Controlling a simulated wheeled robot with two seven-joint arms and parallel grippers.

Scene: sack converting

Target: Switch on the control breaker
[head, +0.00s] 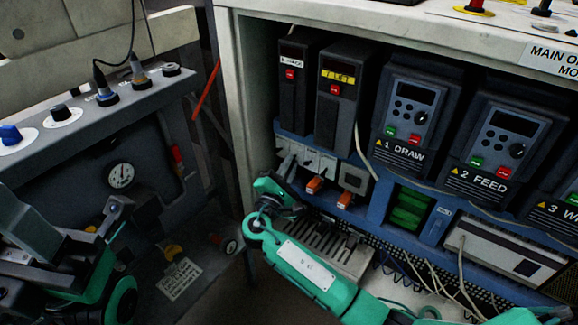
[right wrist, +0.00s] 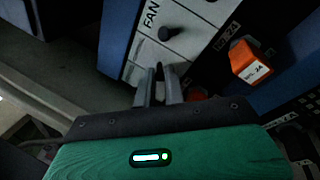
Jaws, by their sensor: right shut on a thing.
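A row of white breakers (head: 318,162) sits on the blue panel inside the cabinet, below the black drive units. In the right wrist view, a white breaker face (right wrist: 190,42) lettered FAN carries a dark toggle (right wrist: 170,35). My right gripper (head: 289,164) reaches up to the left end of the row. In the right wrist view its fingers (right wrist: 159,68) are close together against the breaker beside the FAN one, shut on its lever, which they mostly hide. That breaker's label cannot be read. My left gripper (head: 28,222) is at the lower left, away from the breakers; its jaws are unclear.
Orange-tipped parts (head: 315,185) sit just right of the breakers; one shows large in the right wrist view (right wrist: 248,62). The cabinet's left post (head: 236,100) stands close to my right gripper. Loose cables hang below. A grey console (head: 75,135) with knobs stands left.

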